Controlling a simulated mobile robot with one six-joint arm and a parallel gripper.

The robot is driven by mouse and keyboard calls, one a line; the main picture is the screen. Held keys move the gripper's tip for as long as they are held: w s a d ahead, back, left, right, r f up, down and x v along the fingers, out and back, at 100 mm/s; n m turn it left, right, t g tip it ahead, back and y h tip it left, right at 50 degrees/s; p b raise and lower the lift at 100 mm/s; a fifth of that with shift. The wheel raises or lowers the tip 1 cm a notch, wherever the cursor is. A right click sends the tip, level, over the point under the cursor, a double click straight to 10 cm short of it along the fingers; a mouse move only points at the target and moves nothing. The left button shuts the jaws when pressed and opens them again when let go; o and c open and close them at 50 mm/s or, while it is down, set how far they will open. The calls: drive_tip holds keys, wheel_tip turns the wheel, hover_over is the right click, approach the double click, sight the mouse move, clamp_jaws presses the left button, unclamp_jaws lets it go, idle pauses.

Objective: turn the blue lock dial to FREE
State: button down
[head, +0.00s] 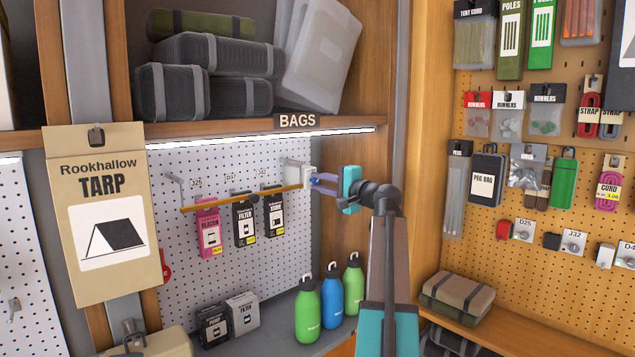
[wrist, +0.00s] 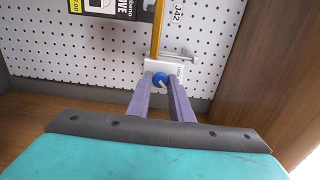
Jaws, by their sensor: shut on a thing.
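The blue lock dial (wrist: 159,78) sits on a white lock block (wrist: 178,68) at the end of an orange bar (wrist: 156,38). My gripper (wrist: 161,88) is shut on the dial, one purple finger on each side. A small pale mark shows on the dial, but I cannot read its setting. The block's lettering is too small to read. In the head view my gripper (head: 314,180) reaches from the right to the white block (head: 297,173). The dial itself is hard to make out there. The orange bar (head: 225,203) runs left across the hanging packs.
Pink and black boxed packs (head: 208,228) hang behind the bar on the white pegboard (head: 185,275). Green and blue bottles (head: 307,311) stand below my gripper. A wooden side panel (wrist: 256,75) rises close on the right. A shelf with bags (head: 215,130) is above.

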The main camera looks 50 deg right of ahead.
drive_tip(key=shift+r, duration=0.25)
drive_tip(key=c, duration=1.6)
unclamp_jaws()
drive_tip(key=shift+w, duration=0.1)
drive_tip(key=shift+c, duration=0.2)
drive_tip(key=shift+f, duration=0.15)
drive_tip(key=shift+f, duration=0.1)
drive_tip(key=shift+s+b, duration=0.3)
drive_tip(key=shift+s, duration=0.5)
drive_tip(key=s+b, duration=0.3)
drive_tip(key=s, duration=0.9)
drive_tip(key=shift+s+a, duration=0.15)
drive_tip(key=shift+a, duration=0.3)
drive_tip(key=shift+s, duration=0.1)
